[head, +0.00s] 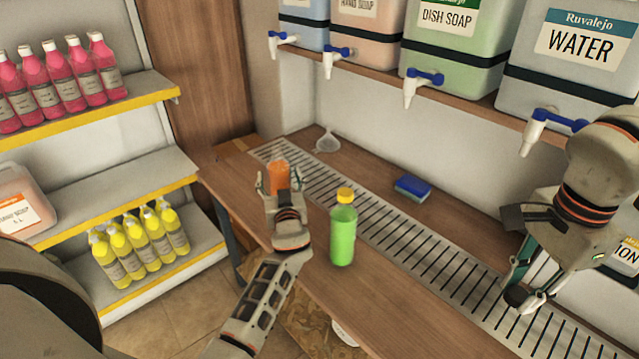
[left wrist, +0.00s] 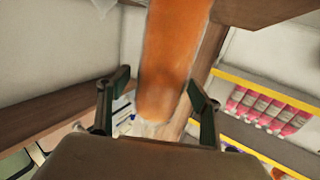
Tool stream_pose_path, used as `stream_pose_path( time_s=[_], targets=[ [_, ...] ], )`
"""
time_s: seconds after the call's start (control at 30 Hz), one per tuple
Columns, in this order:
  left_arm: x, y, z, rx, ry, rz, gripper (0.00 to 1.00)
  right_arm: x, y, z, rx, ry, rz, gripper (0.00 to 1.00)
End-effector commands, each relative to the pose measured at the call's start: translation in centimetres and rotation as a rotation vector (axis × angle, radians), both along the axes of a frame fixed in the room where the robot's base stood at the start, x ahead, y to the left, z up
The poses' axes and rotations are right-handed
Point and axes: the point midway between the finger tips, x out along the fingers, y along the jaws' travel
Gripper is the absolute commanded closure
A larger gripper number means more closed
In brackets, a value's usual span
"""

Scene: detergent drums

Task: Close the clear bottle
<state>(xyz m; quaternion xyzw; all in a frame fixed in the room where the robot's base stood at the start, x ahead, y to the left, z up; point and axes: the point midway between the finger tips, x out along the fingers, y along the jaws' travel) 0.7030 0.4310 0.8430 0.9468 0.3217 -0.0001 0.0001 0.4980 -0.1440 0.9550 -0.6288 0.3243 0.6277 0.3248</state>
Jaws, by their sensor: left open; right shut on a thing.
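A clear bottle with orange liquid (head: 279,178) stands at the left part of the counter, partly hidden by my left gripper. No cap shows on it from here. My left gripper (head: 277,190) is open, with its fingers on either side of this bottle. In the left wrist view the orange bottle (left wrist: 172,70) lies between the two open fingers (left wrist: 155,105), with gaps visible beside it. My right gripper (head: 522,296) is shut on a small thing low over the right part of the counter. A whitish bit (head: 534,303) shows at its fingertips; I cannot tell what it is.
A green bottle with a yellow cap (head: 343,232) stands right of my left gripper. A blue sponge (head: 412,188) and a clear funnel (head: 327,142) lie behind the drain grate (head: 372,219). Drums with taps, including a water drum (head: 565,75), overhang the counter. Shelves with pink and yellow bottles stand left.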

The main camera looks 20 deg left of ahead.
Motion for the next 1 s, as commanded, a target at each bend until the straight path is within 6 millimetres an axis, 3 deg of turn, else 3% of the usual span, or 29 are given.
stream_pose_path(
  time_s=[0.23,0.43,0.5,0.77,1.0],
  targets=[
    [0.0,0.0,0.0,0.000,0.000,0.000,0.38,0.0,0.0,0.0,0.000,0.000,0.000,0.83],
    [0.0,0.0,0.0,0.000,0.000,0.000,0.90,0.0,0.0,0.0,0.000,0.000,0.000,0.83],
    [0.0,0.0,0.2,0.002,-0.004,0.000,1.00,0.0,0.0,0.0,0.000,0.000,0.000,0.83],
    [0.1,0.1,0.4,0.002,-0.004,0.000,1.00,0.0,0.0,0.1,0.000,-0.001,0.000,0.83],
    [0.5,0.5,1.9,0.002,-0.007,-0.002,1.00,0.0,0.0,1.4,0.000,-0.012,0.000,0.83]
  ],
)
